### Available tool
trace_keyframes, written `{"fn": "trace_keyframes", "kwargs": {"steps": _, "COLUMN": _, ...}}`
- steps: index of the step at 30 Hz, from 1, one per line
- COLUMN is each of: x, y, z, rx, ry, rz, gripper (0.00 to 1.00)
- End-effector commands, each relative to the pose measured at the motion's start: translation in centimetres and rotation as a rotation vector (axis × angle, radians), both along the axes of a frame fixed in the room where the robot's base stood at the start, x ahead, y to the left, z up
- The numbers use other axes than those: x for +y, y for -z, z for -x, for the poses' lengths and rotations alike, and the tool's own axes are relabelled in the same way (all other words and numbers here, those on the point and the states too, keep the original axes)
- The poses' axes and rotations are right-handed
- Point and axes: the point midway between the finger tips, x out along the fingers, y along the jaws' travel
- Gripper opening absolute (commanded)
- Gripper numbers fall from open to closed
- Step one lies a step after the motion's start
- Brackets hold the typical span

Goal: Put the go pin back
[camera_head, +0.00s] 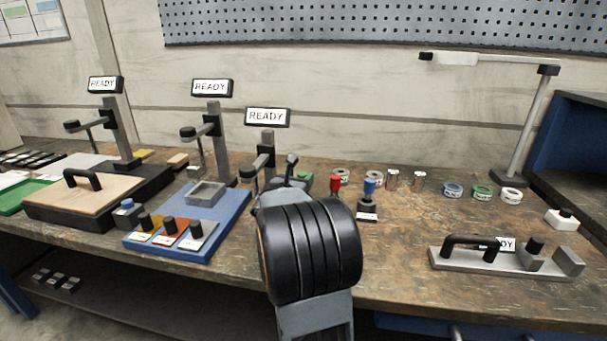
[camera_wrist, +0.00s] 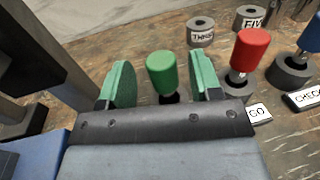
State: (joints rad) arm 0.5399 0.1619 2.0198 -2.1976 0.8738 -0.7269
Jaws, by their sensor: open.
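In the wrist view a pin with a green head (camera_wrist: 162,74) stands between my gripper's (camera_wrist: 163,64) two green-padded fingers, with a gap on each side. Its lower end is mostly hidden behind my gripper body. A label reading GO (camera_wrist: 257,112) lies just right of my gripper. A red-headed pin (camera_wrist: 249,50) stands upright in a dark round holder (camera_wrist: 236,89) to the right. In the head view my arm hides most of the green pin's area; the red pin (camera_head: 335,185) shows right of my gripper (camera_head: 292,180).
A blue-headed pin (camera_head: 370,187) stands in a holder by a CHECK label (camera_wrist: 304,98). Labelled rings (camera_wrist: 201,33) sit behind. A grey post (camera_wrist: 58,58) and blue base (camera_wrist: 32,153) are close on the left. A fixture with a black handle (camera_head: 470,244) stands at right.

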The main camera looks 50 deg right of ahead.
Motion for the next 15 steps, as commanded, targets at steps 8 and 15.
{"fn": "trace_keyframes", "kwargs": {"steps": 8, "x": 4.8, "y": -0.1, "z": 1.8, "rx": 0.0, "ry": -0.002, "rz": 0.0, "gripper": 0.58}}
{"fn": "trace_keyframes", "kwargs": {"steps": 15, "x": 6.9, "y": 0.0, "z": 2.6, "rx": -0.001, "ry": -0.001, "rz": 0.0, "gripper": 0.58}}
